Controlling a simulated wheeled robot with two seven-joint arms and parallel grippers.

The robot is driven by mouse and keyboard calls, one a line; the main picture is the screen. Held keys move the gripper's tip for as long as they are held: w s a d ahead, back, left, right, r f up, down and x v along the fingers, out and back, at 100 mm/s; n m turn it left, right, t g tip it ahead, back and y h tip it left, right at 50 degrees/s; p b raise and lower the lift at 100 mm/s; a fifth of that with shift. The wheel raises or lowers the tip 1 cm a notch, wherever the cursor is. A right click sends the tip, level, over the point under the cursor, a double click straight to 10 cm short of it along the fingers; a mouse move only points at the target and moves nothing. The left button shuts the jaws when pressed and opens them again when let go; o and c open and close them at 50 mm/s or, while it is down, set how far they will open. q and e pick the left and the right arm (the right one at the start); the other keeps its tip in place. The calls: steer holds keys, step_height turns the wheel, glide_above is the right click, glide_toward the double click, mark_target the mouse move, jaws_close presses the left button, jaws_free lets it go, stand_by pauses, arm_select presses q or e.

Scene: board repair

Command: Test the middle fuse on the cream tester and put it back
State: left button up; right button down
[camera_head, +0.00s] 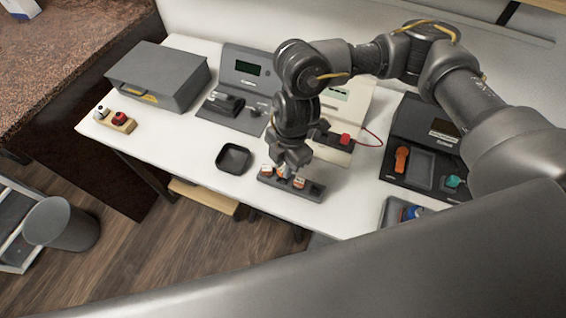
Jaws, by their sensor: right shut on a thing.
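The dark fuse block (270,182) lies near the table's front edge. Small orange-and-white fuses stand in it, one at the left (267,171) and one at the right (299,183). My right gripper (284,168) points down over the block and is shut on the middle fuse (281,172), which is partly hidden by the fingers. I cannot tell whether this fuse is seated or slightly raised. The cream tester (352,102) stands behind, partly covered by my right arm, with a red knob (345,139) and a red lead. My left gripper is out of view.
A black square tray (233,159) lies left of the block. A grey tester (243,69), a grey box (160,76) and a small wooden block with knobs (116,121) stand further left. A dark station (421,146) with orange and teal parts stands right.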

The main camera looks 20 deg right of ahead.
steer(key=shift+f, duration=0.55)
stand_by(0.8)
steer(key=shift+f, duration=0.4)
stand_by(0.5)
steer(key=shift+f, duration=0.1)
stand_by(0.6)
steer(key=shift+f, duration=0.5)
stand_by(0.8)
steer(key=c, duration=1.2)
jaws_free()
steer(key=shift+c, duration=0.2)
steer(key=shift+o, duration=0.4)
steer(key=shift+o, duration=1.1)
